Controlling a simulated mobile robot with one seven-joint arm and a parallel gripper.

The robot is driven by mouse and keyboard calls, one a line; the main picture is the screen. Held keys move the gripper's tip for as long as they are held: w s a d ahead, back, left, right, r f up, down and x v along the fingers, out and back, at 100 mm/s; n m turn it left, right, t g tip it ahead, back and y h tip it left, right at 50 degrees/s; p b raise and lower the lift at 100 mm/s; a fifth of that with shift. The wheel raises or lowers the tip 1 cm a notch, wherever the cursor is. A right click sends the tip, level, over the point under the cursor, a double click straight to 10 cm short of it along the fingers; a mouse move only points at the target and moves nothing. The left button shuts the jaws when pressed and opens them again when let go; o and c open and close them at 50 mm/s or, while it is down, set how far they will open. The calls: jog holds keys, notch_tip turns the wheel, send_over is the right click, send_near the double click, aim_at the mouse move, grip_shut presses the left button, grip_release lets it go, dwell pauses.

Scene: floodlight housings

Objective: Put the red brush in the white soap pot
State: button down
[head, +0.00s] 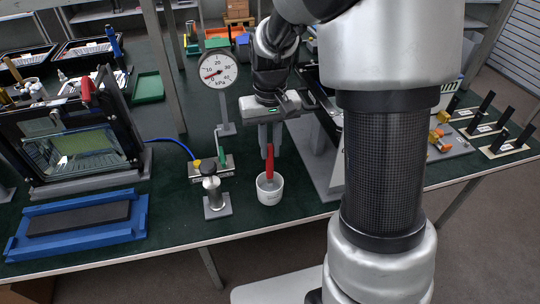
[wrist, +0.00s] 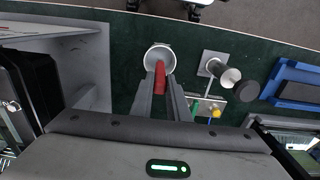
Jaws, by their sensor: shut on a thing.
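The red brush (head: 269,160) is upright between the fingers of my gripper (head: 268,152), which is shut on it. Its lower end overlaps the opening of the white soap pot (head: 270,191) in the head view. The pot stands upright on the green table near the front edge. In the wrist view my gripper (wrist: 165,75) points at the pot (wrist: 149,62), and the red brush (wrist: 160,78) shows between the fingers at the pot's rim. How deep the brush's lower end sits is hard to tell.
A metal-and-black post on a grey base (head: 217,205) stands just left of the pot. A small fixture with a green lever (head: 212,172) and a pressure gauge (head: 218,70) stand behind it. A blue tray (head: 80,228) lies farther left. A grey panel (head: 322,170) is to the right.

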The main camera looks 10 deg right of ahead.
aim_at(270, 160)
jog(key=shift+f, duration=1.15)
jog(key=shift+f, duration=0.25)
jog(key=c, duration=1.7)
grip_release()
jog(key=shift+r, duration=0.1)
